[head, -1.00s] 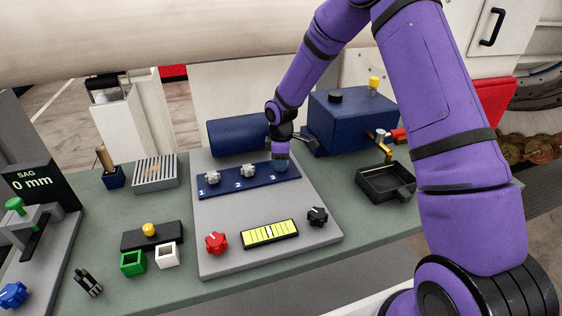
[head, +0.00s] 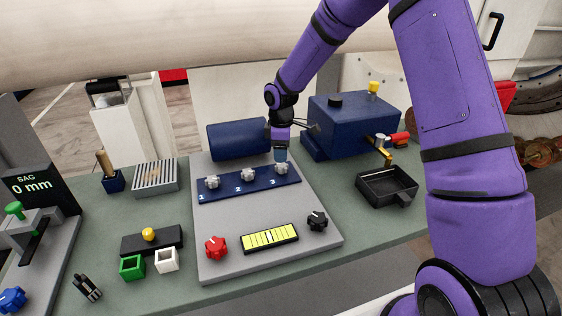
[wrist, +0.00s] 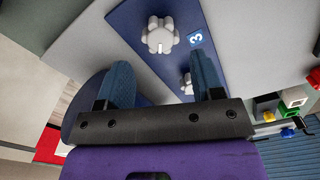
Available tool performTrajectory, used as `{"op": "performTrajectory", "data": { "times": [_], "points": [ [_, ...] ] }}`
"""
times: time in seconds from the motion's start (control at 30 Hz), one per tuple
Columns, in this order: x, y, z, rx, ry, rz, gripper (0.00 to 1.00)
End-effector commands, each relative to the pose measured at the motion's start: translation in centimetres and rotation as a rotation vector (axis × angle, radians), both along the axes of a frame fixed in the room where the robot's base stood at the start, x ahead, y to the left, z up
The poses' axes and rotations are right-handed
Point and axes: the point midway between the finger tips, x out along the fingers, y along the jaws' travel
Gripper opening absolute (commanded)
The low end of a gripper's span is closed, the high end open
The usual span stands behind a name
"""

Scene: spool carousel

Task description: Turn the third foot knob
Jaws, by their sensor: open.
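The third foot knob (head: 282,168) is white and lobed, at the right end of the dark blue strip (head: 230,187). In the wrist view the third knob (wrist: 160,35) lies beside its "3" label, ahead of the fingers and clear of them. My gripper (head: 281,157) is just above and behind that knob, pointing down. In the wrist view my gripper (wrist: 164,76) has its two blue fingers well apart with nothing held. The first knob (head: 212,181) and second knob (head: 248,174) stand further left on the strip.
In front of the strip, the grey plate holds a red knob (head: 216,247), a yellow-green level vial (head: 269,238) and a black knob (head: 317,221). A dark blue cylinder (head: 238,139) and blue box (head: 350,122) stand behind. A black tray (head: 387,184) is to the right.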

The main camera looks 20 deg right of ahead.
Motion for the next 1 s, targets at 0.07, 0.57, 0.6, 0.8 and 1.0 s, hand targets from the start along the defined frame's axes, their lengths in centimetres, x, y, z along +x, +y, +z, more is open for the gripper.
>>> {"op": "performTrajectory", "data": {
  "times": [0.07,0.57,0.6,0.8,1.0],
  "points": [
    [0.1,0.0,1.6,0.001,-0.004,-0.001,0.61],
    [0.0,0.0,4.7,0.000,0.001,0.000,0.61],
    [0.0,0.0,4.7,0.000,0.001,0.000,0.61],
    [0.0,0.0,4.7,0.000,0.001,0.000,0.61],
    [-0.7,-0.2,6.4,-0.010,-0.015,-0.028,0.61]
  ]
}}
